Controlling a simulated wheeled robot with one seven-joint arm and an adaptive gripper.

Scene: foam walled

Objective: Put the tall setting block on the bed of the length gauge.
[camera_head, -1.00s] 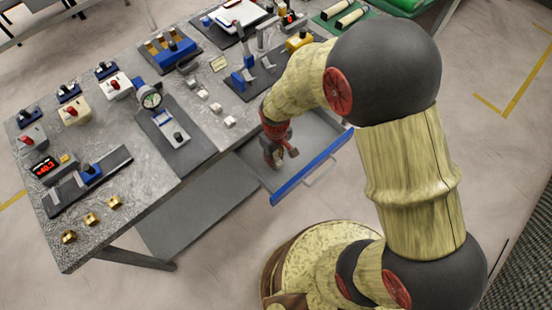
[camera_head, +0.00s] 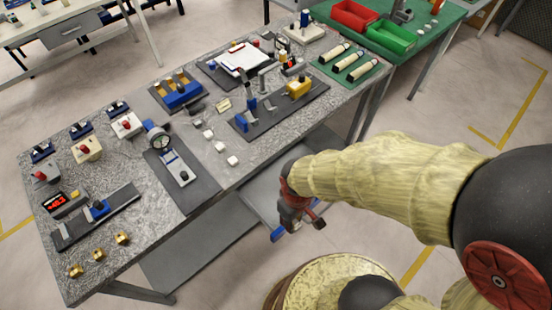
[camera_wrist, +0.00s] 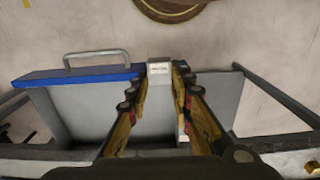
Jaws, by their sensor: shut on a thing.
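My gripper (camera_head: 294,226) is over the open drawer under the bench, close to its blue front. In the wrist view my gripper (camera_wrist: 160,78) is shut on a pale grey block (camera_wrist: 159,70) with a small label, which I take to be the tall setting block. The head view does not show the block clearly. What looks like the length gauge (camera_head: 72,236) is at the bench's left end, with a long dark bed, a blue slide (camera_head: 97,210) and a red-lit display (camera_head: 66,202). The gauge is far from my gripper.
The open drawer's blue front (camera_wrist: 80,74) has a metal handle (camera_wrist: 97,57). A dial gauge stand (camera_head: 182,177), several small pale blocks (camera_head: 221,146) and brass pieces (camera_head: 99,254) are on the bench. A dark fixture plate (camera_head: 300,106) with blue and yellow parts is behind the drawer.

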